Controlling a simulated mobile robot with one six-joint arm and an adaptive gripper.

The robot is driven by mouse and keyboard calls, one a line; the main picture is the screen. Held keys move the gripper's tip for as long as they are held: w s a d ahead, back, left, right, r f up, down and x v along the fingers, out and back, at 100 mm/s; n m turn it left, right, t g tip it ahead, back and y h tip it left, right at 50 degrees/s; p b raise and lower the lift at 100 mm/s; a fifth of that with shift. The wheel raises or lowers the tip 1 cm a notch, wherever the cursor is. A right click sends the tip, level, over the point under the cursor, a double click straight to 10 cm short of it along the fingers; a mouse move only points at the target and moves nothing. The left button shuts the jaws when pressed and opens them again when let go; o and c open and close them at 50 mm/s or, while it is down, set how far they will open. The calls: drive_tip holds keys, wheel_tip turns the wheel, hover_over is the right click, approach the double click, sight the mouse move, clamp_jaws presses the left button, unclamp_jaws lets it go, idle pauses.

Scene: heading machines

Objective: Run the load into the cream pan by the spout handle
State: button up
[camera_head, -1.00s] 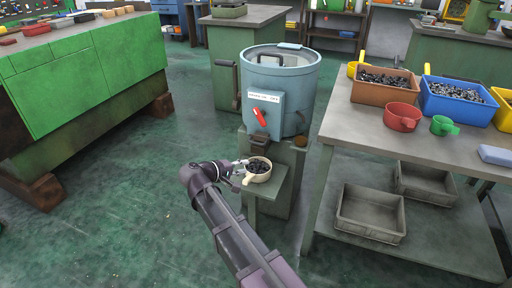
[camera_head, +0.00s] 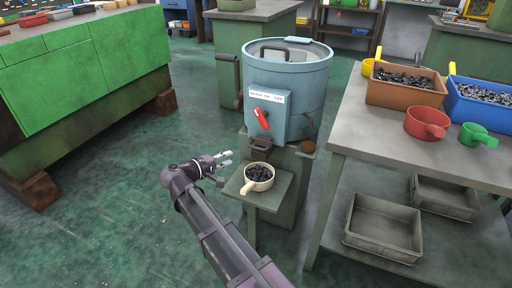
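The cream pan (camera_head: 259,184) stands on a small green shelf below the blue drum machine (camera_head: 290,95). Dark small parts lie in the pan, and its handle points toward the lower left. The spout (camera_head: 259,149) sticks out above the pan from the drum's front, with a dark end. A red handle (camera_head: 262,120) is on the blue box at the drum's front. My gripper (camera_head: 226,162) is open and empty, left of the pan and apart from it, at about the spout's height.
The bench at the right holds an orange bin (camera_head: 405,88), a blue bin (camera_head: 484,103), a red pan (camera_head: 426,123) and a green scoop (camera_head: 477,135). Grey trays (camera_head: 383,228) sit on its lower shelf. A green cabinet (camera_head: 80,85) stands left. Floor between is clear.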

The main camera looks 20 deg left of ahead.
sight(255, 148)
drive_tip(key=shift+w, duration=0.15)
drive_tip(key=b+x, duration=0.2)
drive_tip(key=x, duration=1.1)
drive_tip(key=shift+w+d+b, duration=0.15)
drive_tip(key=shift+w+b, duration=0.1)
drive_tip(key=shift+b, duration=0.15)
drive_tip(key=shift+c, duration=0.2)
clamp_jaws()
